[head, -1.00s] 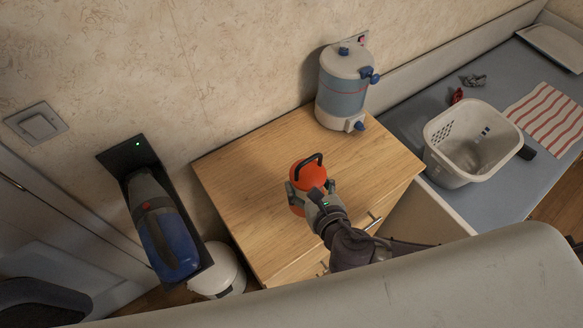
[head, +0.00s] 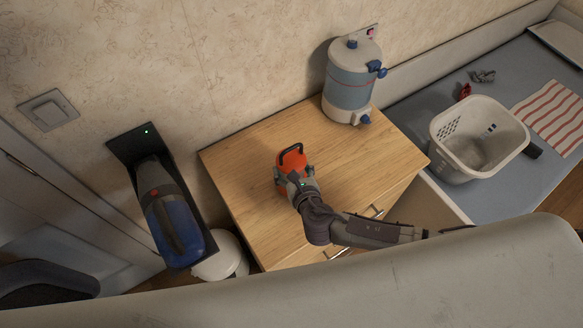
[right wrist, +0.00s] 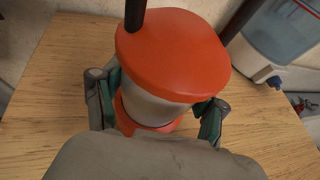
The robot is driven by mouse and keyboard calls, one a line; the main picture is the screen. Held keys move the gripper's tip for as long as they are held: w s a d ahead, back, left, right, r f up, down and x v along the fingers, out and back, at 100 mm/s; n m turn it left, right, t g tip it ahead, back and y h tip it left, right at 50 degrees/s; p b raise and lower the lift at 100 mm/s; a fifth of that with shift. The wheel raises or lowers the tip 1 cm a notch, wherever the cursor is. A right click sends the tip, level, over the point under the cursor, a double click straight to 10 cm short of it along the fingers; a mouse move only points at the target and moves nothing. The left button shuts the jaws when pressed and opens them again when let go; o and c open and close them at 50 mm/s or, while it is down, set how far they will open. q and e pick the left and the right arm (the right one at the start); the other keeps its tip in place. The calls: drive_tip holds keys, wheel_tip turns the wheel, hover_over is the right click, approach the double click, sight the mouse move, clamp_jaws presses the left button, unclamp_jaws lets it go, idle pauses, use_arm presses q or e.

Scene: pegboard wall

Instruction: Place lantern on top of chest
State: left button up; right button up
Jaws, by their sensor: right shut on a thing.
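The orange lantern (head: 291,158) with a dark handle is over the left-middle part of the wooden chest top (head: 355,165). In the right wrist view the lantern (right wrist: 172,55) shows its orange cap, grey middle and orange base. My right gripper (head: 281,180) is shut on the lantern, with one finger on each side of its body; the fingers also show in the right wrist view (right wrist: 155,110). The lantern looks roughly upright and close to the wood. I cannot tell whether its base touches the top. My left gripper is not in view.
A water dispenser (head: 351,85) stands at the chest's back corner. A handheld vacuum (head: 172,220) hangs on the wall to the left, above a white bin (head: 222,262). A white basket (head: 465,165) sits on the blue surface at right. The chest top around the lantern is clear.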

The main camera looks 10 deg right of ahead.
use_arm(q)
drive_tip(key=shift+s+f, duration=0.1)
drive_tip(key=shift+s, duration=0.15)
use_arm(e)
drive_tip(key=o, duration=1.8)
drive_tip(key=shift+s+r, duration=0.1)
drive_tip(key=shift+r, duration=0.05)
use_arm(q)
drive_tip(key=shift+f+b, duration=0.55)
drive_tip(key=shift+b, duration=0.1)
use_arm(e)
drive_tip(key=v, duration=1.2)
